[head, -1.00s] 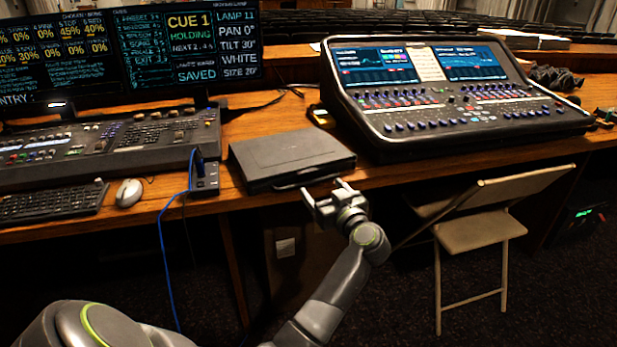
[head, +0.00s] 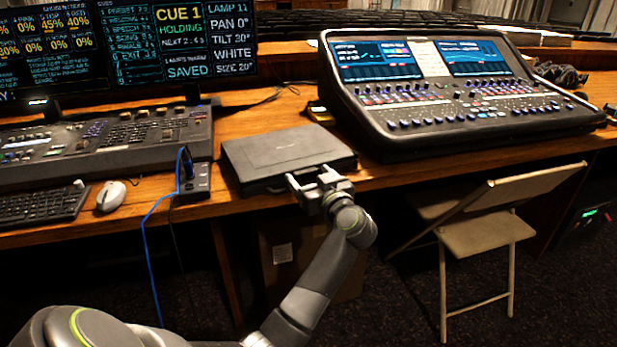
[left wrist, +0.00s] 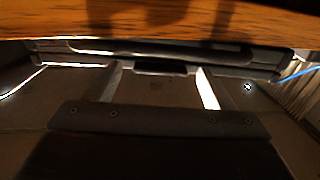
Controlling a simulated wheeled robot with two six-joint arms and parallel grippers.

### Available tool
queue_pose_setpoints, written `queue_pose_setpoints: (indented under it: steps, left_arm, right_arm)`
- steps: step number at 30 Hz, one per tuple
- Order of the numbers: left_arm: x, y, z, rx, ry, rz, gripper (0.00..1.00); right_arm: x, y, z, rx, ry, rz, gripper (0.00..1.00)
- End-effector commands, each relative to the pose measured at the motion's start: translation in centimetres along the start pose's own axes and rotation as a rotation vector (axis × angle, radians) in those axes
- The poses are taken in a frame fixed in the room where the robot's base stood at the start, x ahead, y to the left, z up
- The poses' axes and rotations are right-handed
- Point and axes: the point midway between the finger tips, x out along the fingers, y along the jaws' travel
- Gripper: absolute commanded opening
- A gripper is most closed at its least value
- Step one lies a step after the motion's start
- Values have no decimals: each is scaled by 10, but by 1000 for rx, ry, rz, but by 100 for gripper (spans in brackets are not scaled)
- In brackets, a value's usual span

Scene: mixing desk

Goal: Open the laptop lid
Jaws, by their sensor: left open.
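The closed laptop (head: 275,152) is a thick dark slab lying flat on the desk, its front edge facing me. My left gripper (head: 308,178) is at the right part of that front edge, open, with its fingertips close to it. I cannot tell whether they touch. In the left wrist view, a long dark edge with a small tab (left wrist: 160,67) runs across the picture, and the open fingers stand on either side of the tab with nothing between them. My right gripper is not in view.
The wooden desk (head: 395,172) carries a mixing console (head: 450,110) right of the laptop. A lighting board (head: 110,140), keyboard (head: 42,205), mouse (head: 111,196) and small box with a blue cable (head: 150,225) are left. A folding chair (head: 485,235) stands in front at right.

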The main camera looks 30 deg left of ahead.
Motion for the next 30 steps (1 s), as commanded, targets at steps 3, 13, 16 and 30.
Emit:
queue_pose_setpoints:
  steps: [3, 13, 16, 30]
  left_arm:
    - [1, -1, 0, 0, 1, 0, 76]
    - [1, -1, 0, 1, 0, 0, 76]
    - [1, -1, 0, 1, 0, 0, 65]
    - [1, -1, 0, 1, 0, 0, 13]
  right_arm:
    - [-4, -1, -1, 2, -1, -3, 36]
    - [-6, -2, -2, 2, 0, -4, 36]
    - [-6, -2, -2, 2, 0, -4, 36]
    - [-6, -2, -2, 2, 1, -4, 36]
